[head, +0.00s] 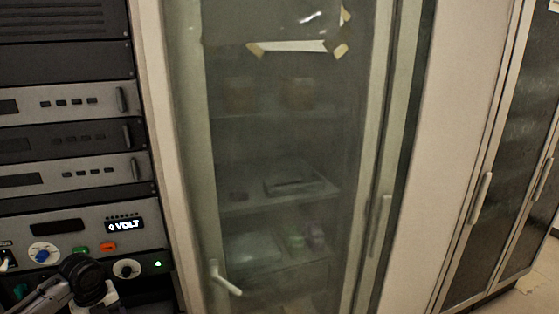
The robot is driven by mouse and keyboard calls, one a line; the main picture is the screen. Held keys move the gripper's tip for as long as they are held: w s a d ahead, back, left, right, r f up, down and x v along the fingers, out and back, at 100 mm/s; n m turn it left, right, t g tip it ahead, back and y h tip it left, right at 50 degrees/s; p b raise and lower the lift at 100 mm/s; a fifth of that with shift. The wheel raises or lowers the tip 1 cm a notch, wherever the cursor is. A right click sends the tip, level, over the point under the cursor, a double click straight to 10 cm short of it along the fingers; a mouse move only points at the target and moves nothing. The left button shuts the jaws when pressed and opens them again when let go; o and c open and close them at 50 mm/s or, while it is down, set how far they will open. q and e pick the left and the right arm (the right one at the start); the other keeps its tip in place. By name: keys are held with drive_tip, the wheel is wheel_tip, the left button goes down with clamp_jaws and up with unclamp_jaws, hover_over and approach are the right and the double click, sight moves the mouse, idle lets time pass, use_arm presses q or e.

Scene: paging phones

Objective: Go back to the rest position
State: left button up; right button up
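My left arm comes in at the lower left corner, in front of the equipment rack. Its end, which seems to be my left gripper (102,294), is dark and pale grey and partly cut off by the bottom edge. I cannot make out its fingertips or whether they hold anything. It overlaps the lower part of a grey control panel (80,226) in the picture. My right gripper is not in view.
The rack at the left holds several grey and black units and a lit display (124,224) reading "0 VOLT". A glass-door cabinet (275,140) with a white handle (226,282) fills the middle. More dark-glazed cabinets (500,160) stand at the right, with floor showing at the lower right.

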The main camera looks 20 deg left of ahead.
use_arm(q)
drive_tip(key=w+d+r+n+t+y, duration=0.5)
drive_tip(key=r+n, duration=0.3)
drive_tip(key=n, duration=0.6)
drive_tip(key=d+n+t, duration=0.3)
drive_tip(key=d+t, duration=0.2)
drive_tip(key=d, duration=0.7)
drive_tip(key=s+d+f+n+h, duration=0.2)
drive_tip(key=s+d+f+h, duration=0.1)
drive_tip(key=s+d+f, duration=0.8)
drive_tip(key=s+d+f+n+g+h, duration=0.1)
drive_tip(key=s+d+f+g, duration=0.2)
drive_tip(key=s+f, duration=0.55)
drive_tip(key=s+d+f+n+g+h, duration=0.1)
drive_tip(key=s+d+f+g, duration=0.3)
drive_tip(key=s, duration=0.8)
wheel_tip(320, 180, up, 21)
drive_tip(key=a+p, duration=0.1)
drive_tip(key=p, duration=2)
drive_tip(key=shift+f+p, duration=0.15)
drive_tip(key=shift+p, duration=0.2)
